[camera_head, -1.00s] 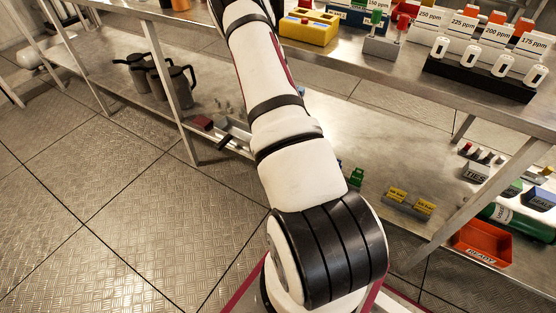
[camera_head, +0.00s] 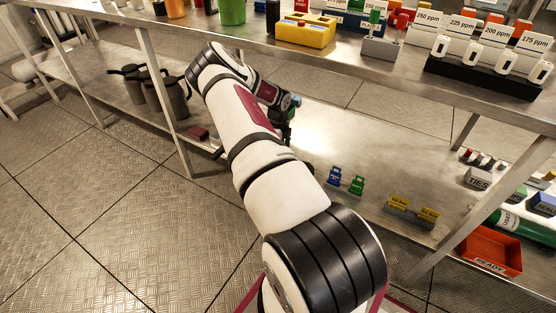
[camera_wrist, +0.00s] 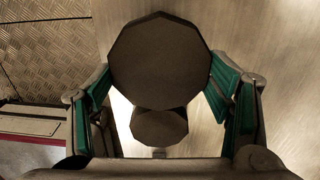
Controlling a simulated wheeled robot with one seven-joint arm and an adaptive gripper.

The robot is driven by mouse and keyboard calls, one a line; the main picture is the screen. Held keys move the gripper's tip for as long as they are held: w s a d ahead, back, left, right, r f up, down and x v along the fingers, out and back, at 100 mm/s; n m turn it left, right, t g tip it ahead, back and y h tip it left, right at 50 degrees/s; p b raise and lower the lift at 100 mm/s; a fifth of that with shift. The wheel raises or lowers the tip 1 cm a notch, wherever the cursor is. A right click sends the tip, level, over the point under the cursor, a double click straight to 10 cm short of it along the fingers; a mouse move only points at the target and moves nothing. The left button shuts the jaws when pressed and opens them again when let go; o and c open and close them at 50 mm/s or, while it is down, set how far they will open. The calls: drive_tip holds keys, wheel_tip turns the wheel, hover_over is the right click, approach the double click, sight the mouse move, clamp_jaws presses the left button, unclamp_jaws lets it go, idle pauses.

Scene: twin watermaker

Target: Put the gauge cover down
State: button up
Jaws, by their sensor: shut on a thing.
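The gauge cover (camera_wrist: 160,60) shows in the wrist view as a dark, many-sided disc between the green finger pads. A smaller dark round shape (camera_wrist: 159,127) shows below it; I cannot tell whether it is part of the cover. My gripper (camera_wrist: 159,92) is shut on the cover. In the head view my gripper (camera_head: 289,108) hangs over the lower metal shelf (camera_head: 330,128), just in front of the upper table's edge. My arm hides part of the shelf, and I cannot tell whether the cover touches it.
Blue and green clips (camera_head: 346,181) and yellow blocks (camera_head: 411,211) stand on the lower shelf to the right. A red tray (camera_head: 487,249) lies farther right. Dark jugs (camera_head: 163,90) stand to the left. The shelf right of my gripper is clear.

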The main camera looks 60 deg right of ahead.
wheel_tip(320, 180, down, 4)
drive_tip(key=shift+r+b, duration=0.15)
drive_tip(key=shift+b, duration=0.65)
drive_tip(key=shift+r, duration=0.1)
drive_tip(key=o, duration=1.3)
wheel_tip(320, 180, up, 8)
drive_tip(key=p, duration=0.2)
drive_tip(key=shift+f+p, duration=0.25)
drive_tip(key=shift+p, duration=0.05)
